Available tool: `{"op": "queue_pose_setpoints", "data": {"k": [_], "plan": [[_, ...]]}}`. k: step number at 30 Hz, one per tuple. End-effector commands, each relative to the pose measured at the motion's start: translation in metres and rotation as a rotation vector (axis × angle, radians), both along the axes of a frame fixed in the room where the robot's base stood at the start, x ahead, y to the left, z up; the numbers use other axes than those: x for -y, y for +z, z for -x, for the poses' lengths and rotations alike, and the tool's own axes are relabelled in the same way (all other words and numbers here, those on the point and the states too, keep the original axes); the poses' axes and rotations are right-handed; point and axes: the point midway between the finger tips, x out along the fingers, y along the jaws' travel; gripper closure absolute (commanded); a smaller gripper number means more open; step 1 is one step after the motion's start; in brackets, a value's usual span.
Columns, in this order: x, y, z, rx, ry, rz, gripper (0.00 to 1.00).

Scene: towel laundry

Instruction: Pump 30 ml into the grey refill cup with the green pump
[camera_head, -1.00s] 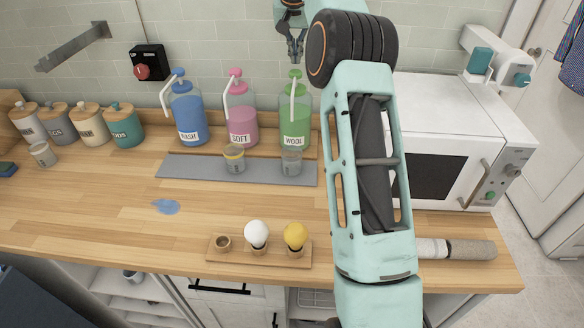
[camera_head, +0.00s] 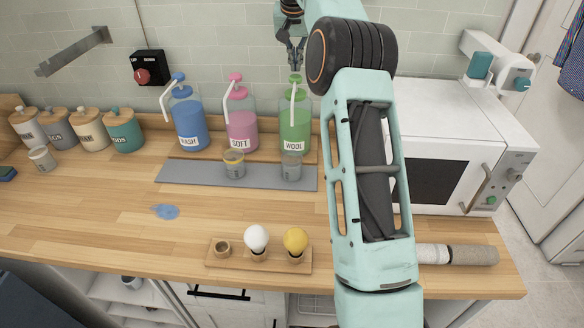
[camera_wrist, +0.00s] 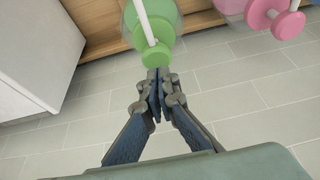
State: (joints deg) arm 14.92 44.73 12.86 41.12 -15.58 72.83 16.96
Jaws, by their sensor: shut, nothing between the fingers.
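The green pump (camera_head: 295,79) tops the bottle labelled WOOL (camera_head: 294,130), which holds green liquid. Its white spout tube hangs down at the bottle's front. The grey refill cup (camera_head: 291,166), clear-looking with a grey rim, stands upright on the grey mat in front of this bottle, below the spout. My gripper (camera_head: 294,64) is shut and empty, just above the green pump head. In the wrist view the fingertips (camera_wrist: 157,76) are together beside the green pump head (camera_wrist: 149,58). I cannot tell whether they touch it. The liquid level in the cup is too small to read.
A yellow-rimmed cup (camera_head: 234,164) stands on the grey mat (camera_head: 190,174), left of the grey cup. The pink SOFT bottle (camera_head: 241,125) and blue WASH bottle (camera_head: 188,122) stand to the left. A white microwave (camera_head: 450,140) is to the right. A blue puddle (camera_head: 165,211) lies on the counter.

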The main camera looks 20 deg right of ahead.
Motion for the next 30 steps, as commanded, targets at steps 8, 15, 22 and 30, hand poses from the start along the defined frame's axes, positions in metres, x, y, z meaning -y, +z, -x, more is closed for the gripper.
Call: {"op": "queue_pose_setpoints", "data": {"k": [8,15,22,30], "plan": [[0.0,0.0,0.0,0.0,0.0,0.0,1.0],[0.0,0.0,0.0,0.0,0.0,0.0,1.0],[0.0,-0.007,0.0,0.0,0.0,0.0,1.0],[0.0,-0.017,0.0,0.0,0.0,0.0,1.0]]}}
